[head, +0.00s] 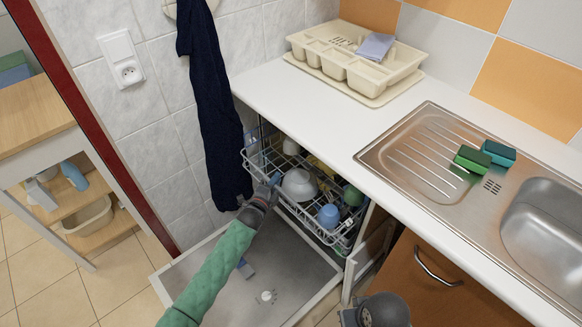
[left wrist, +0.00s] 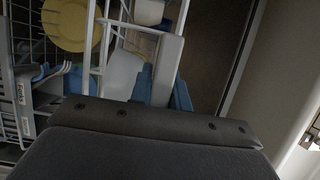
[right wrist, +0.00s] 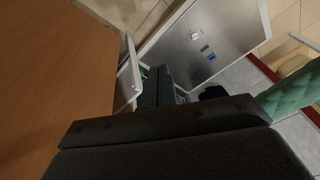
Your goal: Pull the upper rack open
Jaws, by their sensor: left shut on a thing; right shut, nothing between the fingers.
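The upper rack (head: 291,206) is a white wire basket, part-way out from under the white counter, above the lowered dishwasher door (head: 190,271). It holds a white bowl (head: 299,184), a blue cup (head: 328,216) and a green cup (head: 353,195). My left gripper (head: 273,183) is shut on the rack's front edge. In the left wrist view its blue-tipped fingers (left wrist: 163,92) are at the white rack frame (left wrist: 114,22), with a yellow dish (left wrist: 70,25) behind. My right gripper (right wrist: 160,84) is shut and empty; in the head view only its wrist shows, at the bottom edge.
The steel sink (head: 545,217) and two sponges (head: 472,158) are on the counter at right. A dish drainer (head: 345,62) stands at the back. An orange cabinet door (head: 430,290) is beside my right arm. A dark towel (head: 212,110) hangs left of the rack.

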